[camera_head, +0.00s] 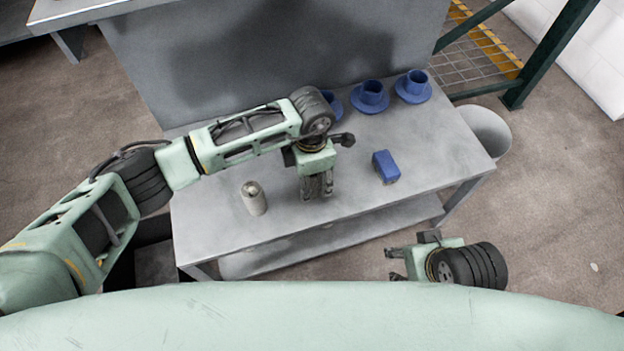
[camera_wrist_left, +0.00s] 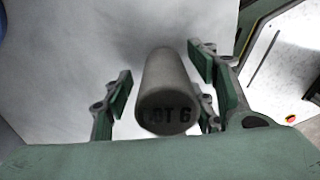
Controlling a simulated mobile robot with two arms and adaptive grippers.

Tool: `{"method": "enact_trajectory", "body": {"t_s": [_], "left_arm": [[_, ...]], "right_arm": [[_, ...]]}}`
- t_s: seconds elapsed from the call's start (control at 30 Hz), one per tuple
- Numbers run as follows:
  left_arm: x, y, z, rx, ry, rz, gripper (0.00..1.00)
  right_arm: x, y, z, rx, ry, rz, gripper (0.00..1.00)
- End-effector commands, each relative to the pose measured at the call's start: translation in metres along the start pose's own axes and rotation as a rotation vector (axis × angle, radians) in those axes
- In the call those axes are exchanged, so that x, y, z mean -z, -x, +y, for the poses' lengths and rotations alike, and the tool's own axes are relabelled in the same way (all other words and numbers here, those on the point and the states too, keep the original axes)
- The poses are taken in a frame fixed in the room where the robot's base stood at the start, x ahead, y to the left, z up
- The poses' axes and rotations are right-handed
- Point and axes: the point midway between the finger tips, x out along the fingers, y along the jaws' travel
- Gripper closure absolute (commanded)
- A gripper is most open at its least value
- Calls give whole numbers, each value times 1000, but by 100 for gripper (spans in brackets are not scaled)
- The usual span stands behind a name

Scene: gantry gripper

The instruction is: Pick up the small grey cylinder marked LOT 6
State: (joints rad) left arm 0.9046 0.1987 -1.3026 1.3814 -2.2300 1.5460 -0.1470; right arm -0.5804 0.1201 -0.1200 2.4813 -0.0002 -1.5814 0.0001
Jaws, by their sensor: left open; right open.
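The small grey cylinder (camera_head: 255,202) stands upright near the front left of the grey table (camera_head: 420,150). In the left wrist view the cylinder (camera_wrist_left: 168,85) shows its end face, marked LOT 6, partly in shadow. My left gripper (camera_head: 318,190) is open and empty, to the right of the cylinder in the head view. In the left wrist view its spread fingers (camera_wrist_left: 165,90) frame the cylinder with gaps on both sides. My right gripper (camera_head: 392,264) is open and empty, in front of the table's front edge.
A blue block (camera_head: 385,167) lies on the table right of my left gripper. Blue cups on saucers (camera_head: 371,97) stand along the back, one partly hidden by my left arm. A pale bin (camera_head: 489,130) stands beyond the table's right end. The table around the cylinder is clear.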

Motion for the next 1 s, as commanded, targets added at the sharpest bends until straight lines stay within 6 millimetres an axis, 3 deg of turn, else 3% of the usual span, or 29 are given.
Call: {"method": "enact_trajectory", "body": {"t_s": [0.6, 1.0], "left_arm": [[0, 1, 0, -1, 0, 0, 98], [0, 3, 1, -2, 0, -2, 100]], "right_arm": [[0, 0, 0, 0, 0, -1, 47], [0, 0, 0, 0, 1, 0, 47]]}}
